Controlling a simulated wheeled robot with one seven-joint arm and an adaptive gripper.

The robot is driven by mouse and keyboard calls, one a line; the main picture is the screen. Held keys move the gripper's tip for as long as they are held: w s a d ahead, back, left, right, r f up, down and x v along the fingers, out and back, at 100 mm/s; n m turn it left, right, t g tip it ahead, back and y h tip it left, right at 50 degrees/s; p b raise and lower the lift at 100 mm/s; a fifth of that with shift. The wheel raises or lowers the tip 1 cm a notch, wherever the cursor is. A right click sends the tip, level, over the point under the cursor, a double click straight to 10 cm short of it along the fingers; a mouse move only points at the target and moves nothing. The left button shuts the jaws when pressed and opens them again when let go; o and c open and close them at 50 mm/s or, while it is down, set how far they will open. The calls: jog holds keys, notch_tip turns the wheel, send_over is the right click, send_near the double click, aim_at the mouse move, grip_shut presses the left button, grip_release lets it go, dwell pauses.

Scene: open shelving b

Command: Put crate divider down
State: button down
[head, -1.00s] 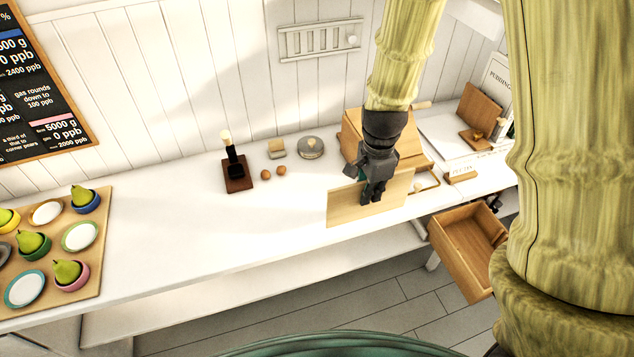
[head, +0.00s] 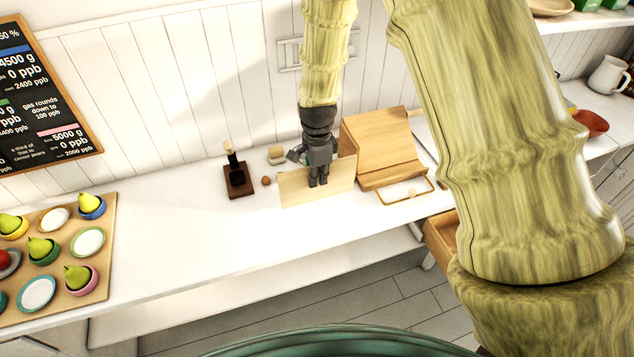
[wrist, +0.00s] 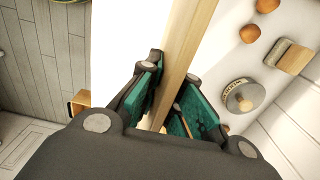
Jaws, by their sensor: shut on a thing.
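The crate divider (head: 296,188) is a thin, pale wooden board. In the head view it stands upright on its long edge, at or just above the white counter; I cannot tell whether it touches. My gripper (head: 318,183) is shut on its upper part from above. In the wrist view the divider (wrist: 183,60) runs as a narrow strip between the green-padded fingers (wrist: 165,108). The divider and gripper hide part of the counter behind them.
A wooden box with a slanted lid (head: 378,140) stands close to the right. A dark wooden stand (head: 238,182) and a brown ball (head: 266,181) are to the left. A round tin (wrist: 243,96) lies behind the divider. The counter (head: 200,240) in front is clear.

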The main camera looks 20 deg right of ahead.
jog(key=shift+f+p, duration=0.8)
jog(key=shift+f, duration=0.9)
jog(key=shift+f, duration=0.15)
jog(key=c, duration=1.6)
grip_release()
jog(key=shift+r+b, duration=1.95)
jog(key=shift+r, duration=4.25)
